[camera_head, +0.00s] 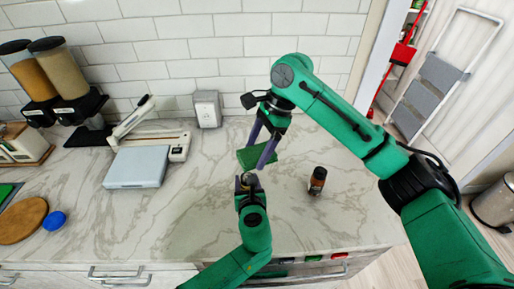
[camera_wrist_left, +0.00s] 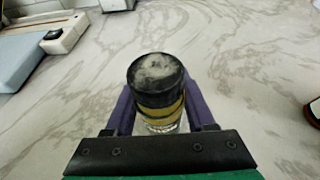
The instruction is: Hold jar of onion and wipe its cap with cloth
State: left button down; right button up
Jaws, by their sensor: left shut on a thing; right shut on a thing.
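The jar of onion (camera_wrist_left: 157,108) is upright between the purple fingers of my left gripper (camera_wrist_left: 160,112), which is shut on it. Its dark cap (camera_wrist_left: 157,72) has whitish smudges on top. In the head view the jar (camera_head: 246,180) is small and partly hidden by my left gripper (camera_head: 247,186). My right gripper (camera_head: 258,152) comes down from above, shut on a green cloth (camera_head: 250,156). The cloth is just above and slightly behind the jar; whether they touch is unclear. The cloth does not show in the left wrist view.
A small dark bottle (camera_head: 317,180) stands on the marble counter (camera_head: 190,215) to the right. A white scale-like appliance (camera_head: 140,165), a wooden board (camera_head: 22,220), a blue lid (camera_head: 54,221) and cereal dispensers (camera_head: 60,75) are at the left. The counter's middle is clear.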

jog(key=shift+r, duration=0.45)
jog(key=x, duration=0.2)
jog(key=d+x, duration=0.1)
jog(key=x, duration=0.2)
jog(key=w+x, duration=0.1)
jog(key=x, duration=0.2)
jog(key=shift+d+f, duration=0.2)
jog(key=shift+f, duration=0.25)
jog(key=shift+s+a+r+v, duration=0.15)
jog(key=shift+s+a+v, duration=0.1)
jog(key=shift+v, duration=1.1)
jog(key=shift+s+a+r+v, duration=0.1)
jog(key=shift+a+v, duration=0.15)
jog(key=shift+v, duration=1.1)
jog(key=shift+s+a+r+v, duration=0.15)
jog(key=shift+s+a+v, duration=0.1)
jog(key=shift+v, duration=1.15)
jog(key=shift+w, duration=0.1)
